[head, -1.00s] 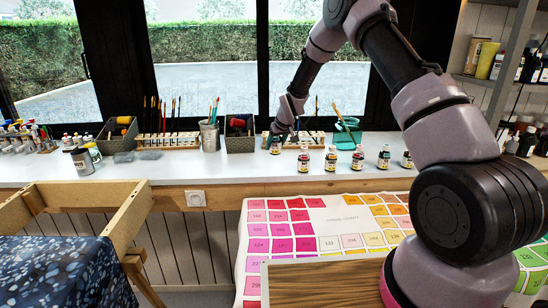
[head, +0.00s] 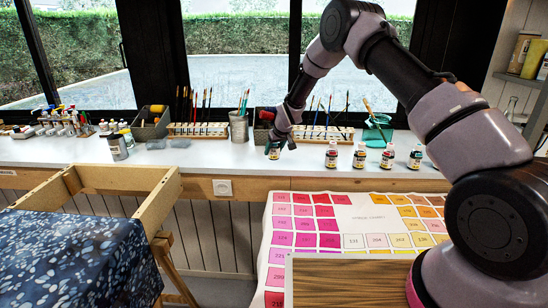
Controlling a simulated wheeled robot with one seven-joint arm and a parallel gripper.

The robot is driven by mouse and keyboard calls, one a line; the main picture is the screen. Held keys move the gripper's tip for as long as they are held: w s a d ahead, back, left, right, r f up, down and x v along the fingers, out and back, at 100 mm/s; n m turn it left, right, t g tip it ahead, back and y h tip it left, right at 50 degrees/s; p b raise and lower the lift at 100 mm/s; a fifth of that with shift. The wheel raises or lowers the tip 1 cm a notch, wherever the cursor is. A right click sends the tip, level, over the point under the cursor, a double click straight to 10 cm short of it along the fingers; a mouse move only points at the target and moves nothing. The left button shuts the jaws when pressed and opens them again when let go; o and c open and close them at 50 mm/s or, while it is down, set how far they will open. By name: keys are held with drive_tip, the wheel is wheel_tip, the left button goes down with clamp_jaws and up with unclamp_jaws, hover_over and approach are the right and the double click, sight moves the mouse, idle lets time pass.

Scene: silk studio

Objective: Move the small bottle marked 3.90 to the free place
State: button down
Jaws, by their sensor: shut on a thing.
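My gripper (head: 273,147) is shut on a small bottle (head: 274,154), low at the counter, left of the row of bottles. Its fingers cover the upper part of the bottle, and I cannot tell whether its base touches the counter. A bare gap (head: 303,157) lies between the held bottle and the first of these. The label numbers are too small to read.
On the white counter (head: 215,155), behind the bottles, are brush racks (head: 197,129), a grey bin (head: 262,124) and a teal container (head: 378,131). A metal cup of brushes (head: 239,126) stands further left. A colour chart (head: 350,225) lies in front.

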sight(274, 156)
drive_tip(key=shift+f, duration=1.5)
drive_tip(key=shift+c, duration=0.6)
unclamp_jaws()
drive_tip(key=shift+f, duration=0.15)
drive_tip(key=shift+s+r, duration=0.1)
drive_tip(key=shift+r, duration=0.35)
drive_tip(key=v, duration=1.1)
drive_tip(key=shift+s+d+r, duration=0.15)
drive_tip(key=shift+d, duration=0.05)
